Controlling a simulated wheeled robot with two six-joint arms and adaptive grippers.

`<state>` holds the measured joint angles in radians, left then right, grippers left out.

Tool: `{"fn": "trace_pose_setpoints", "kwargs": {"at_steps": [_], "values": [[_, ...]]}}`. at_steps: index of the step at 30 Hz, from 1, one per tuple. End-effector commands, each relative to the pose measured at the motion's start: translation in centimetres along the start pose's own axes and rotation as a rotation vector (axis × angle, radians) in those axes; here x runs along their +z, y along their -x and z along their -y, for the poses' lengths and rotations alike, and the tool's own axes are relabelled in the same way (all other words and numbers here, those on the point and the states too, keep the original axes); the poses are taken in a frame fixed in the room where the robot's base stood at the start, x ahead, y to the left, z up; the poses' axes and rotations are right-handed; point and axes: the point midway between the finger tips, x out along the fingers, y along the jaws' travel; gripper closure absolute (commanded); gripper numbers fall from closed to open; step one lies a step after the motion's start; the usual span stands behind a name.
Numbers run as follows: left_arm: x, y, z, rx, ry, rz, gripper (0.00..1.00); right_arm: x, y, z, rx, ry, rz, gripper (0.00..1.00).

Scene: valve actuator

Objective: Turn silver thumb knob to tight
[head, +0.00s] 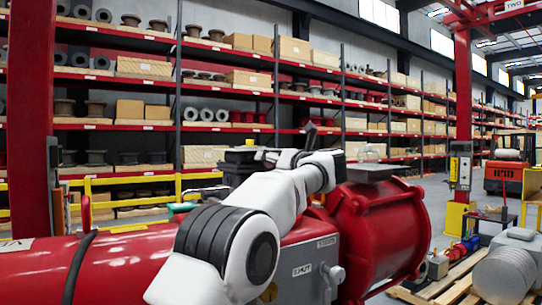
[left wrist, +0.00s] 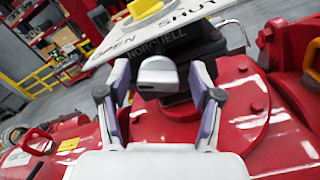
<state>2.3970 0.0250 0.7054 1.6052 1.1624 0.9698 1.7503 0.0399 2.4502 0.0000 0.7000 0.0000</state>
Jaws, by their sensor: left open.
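The silver thumb knob (left wrist: 157,72) shows in the left wrist view as a rounded metal piece on the dark housing, under a tilted white plate (left wrist: 125,40) lettered OPEN and SHUT. My left gripper (left wrist: 160,84) is open, with one finger on each side of the knob. Clear gaps show between the fingers and the knob. In the head view my white left arm crosses the large red actuator (head: 385,235), and its wrist hides the knob. My right gripper is in neither view.
A yellow indicator (left wrist: 147,9) sits on the plate. A grey box (head: 312,260) marked SHUT is on the actuator's near side. Tall racks (head: 230,90) with boxes and flanges stand behind. A pallet (head: 440,288) and a grey motor (head: 507,270) lie at right.

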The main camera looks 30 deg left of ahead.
Motion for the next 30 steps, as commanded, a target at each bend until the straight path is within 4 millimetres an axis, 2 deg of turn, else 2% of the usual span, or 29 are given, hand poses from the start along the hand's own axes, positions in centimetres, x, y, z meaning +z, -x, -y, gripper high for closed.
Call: {"fn": "trace_pose_setpoints", "kwargs": {"at_steps": [8,9,13,23,30], "values": [[0.0,-0.4,0.0,0.0,0.001,0.001,0.35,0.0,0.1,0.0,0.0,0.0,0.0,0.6],[0.0,-0.4,0.0,0.0,0.001,0.001,0.5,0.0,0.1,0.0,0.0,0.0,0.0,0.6],[0.0,-0.4,0.0,0.0,0.001,0.001,0.96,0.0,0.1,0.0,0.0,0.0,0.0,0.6],[0.0,-0.5,-0.1,0.001,-0.014,-0.001,0.96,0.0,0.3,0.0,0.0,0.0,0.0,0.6],[0.1,-0.5,-0.1,0.0,-0.098,-0.002,0.96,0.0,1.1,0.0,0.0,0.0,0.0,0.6]]}}
